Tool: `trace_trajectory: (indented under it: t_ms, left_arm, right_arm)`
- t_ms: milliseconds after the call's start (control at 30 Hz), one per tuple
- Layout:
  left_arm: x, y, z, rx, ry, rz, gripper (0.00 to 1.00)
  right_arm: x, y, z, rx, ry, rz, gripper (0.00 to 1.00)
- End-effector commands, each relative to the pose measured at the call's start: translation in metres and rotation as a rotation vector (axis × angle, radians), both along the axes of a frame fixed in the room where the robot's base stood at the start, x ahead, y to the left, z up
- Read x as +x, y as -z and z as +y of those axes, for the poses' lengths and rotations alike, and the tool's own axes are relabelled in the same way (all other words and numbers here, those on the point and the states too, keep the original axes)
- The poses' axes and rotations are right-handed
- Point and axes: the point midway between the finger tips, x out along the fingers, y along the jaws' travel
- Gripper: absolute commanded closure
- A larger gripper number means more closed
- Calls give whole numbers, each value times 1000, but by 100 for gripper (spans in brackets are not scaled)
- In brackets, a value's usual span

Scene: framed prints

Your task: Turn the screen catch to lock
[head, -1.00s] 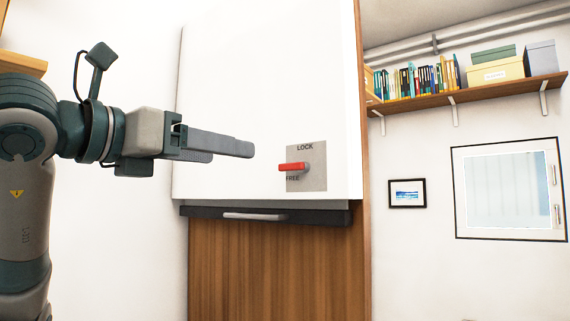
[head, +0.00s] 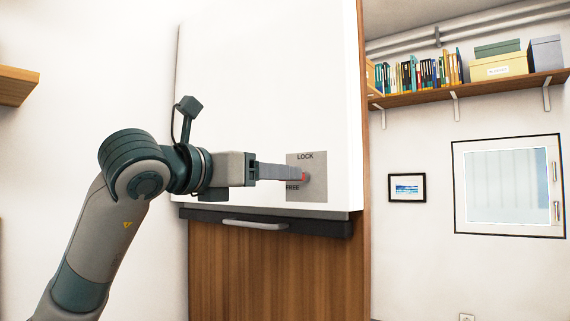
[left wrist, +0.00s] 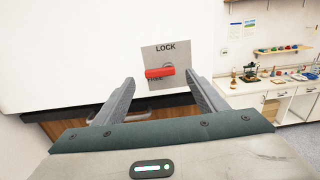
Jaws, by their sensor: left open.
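The screen catch is a red lever on a grey plate (head: 320,190) marked LOCK above and FREE below, on a white panel (head: 255,100). In the left wrist view the red lever (left wrist: 158,72) lies nearly level, its free end at the left beside FREE. My right gripper is not in view.
A dark ledge with a metal handle (head: 255,225) runs under the panel, above a wooden front (head: 260,280). A shelf (head: 480,93) with books and boxes, a small picture (head: 407,187) and a framed window (head: 508,187) are on the right wall.

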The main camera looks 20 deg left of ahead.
Motion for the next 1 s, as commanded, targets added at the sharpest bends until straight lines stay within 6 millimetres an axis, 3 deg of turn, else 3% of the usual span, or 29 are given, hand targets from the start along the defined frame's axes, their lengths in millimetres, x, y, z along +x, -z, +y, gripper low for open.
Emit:
trace_trajectory:
  t_ms: [33, 300, 767, 933, 1000]
  left_arm:
    - [9, -3, -3, -1, 0, 6, 34]
    - [41, -2, -15, -2, 0, 2, 34]
    - [50, 0, -18, -1, 0, 0, 34]
    - [50, 0, -18, -1, 0, 0, 73]
    - [50, 0, -18, -1, 0, 0, 76]
  right_arm:
    - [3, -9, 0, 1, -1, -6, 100]
    - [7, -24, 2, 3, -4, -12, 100]
    - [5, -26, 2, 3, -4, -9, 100]
    - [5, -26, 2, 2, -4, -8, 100]
    - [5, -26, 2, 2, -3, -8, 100]
